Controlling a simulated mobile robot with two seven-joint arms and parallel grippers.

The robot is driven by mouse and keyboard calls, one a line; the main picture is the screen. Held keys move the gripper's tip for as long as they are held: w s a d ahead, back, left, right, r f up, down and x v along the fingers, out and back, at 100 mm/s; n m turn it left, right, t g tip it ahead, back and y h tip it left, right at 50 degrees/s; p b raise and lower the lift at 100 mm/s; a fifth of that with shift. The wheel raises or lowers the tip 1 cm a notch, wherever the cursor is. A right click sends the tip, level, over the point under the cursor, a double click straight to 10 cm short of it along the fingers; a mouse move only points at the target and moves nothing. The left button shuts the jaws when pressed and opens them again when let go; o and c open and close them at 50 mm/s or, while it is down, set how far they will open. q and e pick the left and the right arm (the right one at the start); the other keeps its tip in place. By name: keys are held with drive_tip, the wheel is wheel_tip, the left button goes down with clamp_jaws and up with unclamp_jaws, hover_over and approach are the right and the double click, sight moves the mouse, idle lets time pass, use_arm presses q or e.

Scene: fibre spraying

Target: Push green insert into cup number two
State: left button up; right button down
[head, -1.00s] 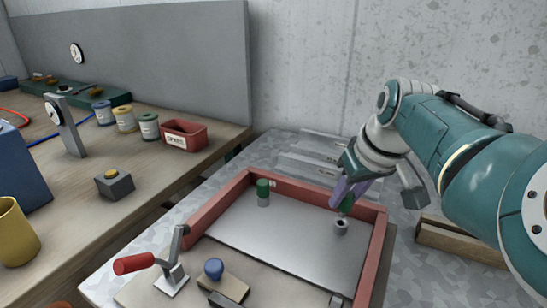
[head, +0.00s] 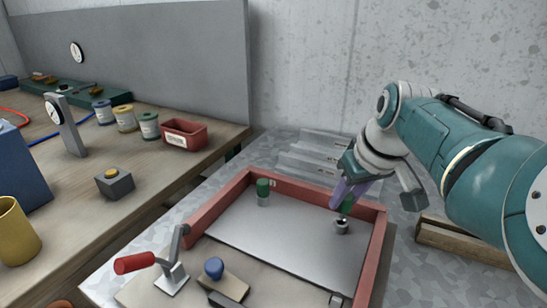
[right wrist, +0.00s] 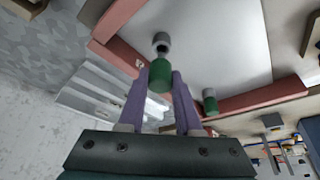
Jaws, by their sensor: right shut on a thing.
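My right gripper (head: 346,193) has purple fingers and is shut on a green insert (head: 346,205), which also shows between the fingertips in the right wrist view (right wrist: 160,76). A small grey cup (head: 341,227) with a dark open hole stands just below the insert, near the right side of the tray. It also shows beyond the insert in the right wrist view (right wrist: 161,40). The insert is outside the hole. A second grey cup (head: 263,201) at the tray's back left has a green insert (head: 263,187) in its top. No cup numbers are readable. My left gripper is out of view.
The tray has a raised red rim (head: 212,205) and a bare metal floor. A red-handled clamp (head: 172,271) and a blue knob (head: 213,268) stand at its front. A wooden block (head: 458,243) lies right of the tray. The left bench holds spools and a red bin (head: 185,134).

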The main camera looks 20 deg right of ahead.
sight(350, 199)
drive_tip(key=shift+f+b, duration=1)
drive_tip(key=shift+f, duration=0.45)
drive_tip(key=c, duration=0.5)
unclamp_jaws()
drive_tip(key=shift+r, duration=0.1)
drive_tip(key=shift+s+r+p, duration=0.1)
drive_tip(key=shift+r+p, duration=0.2)
drive_tip(key=p+v, duration=0.3)
drive_tip(key=v, duration=0.4)
drive_tip(key=shift+s+r, duration=0.15)
drive_tip(key=shift+r, duration=0.25)
drive_tip(key=shift+s+r, duration=0.3)
drive_tip(key=shift+r, duration=0.3)
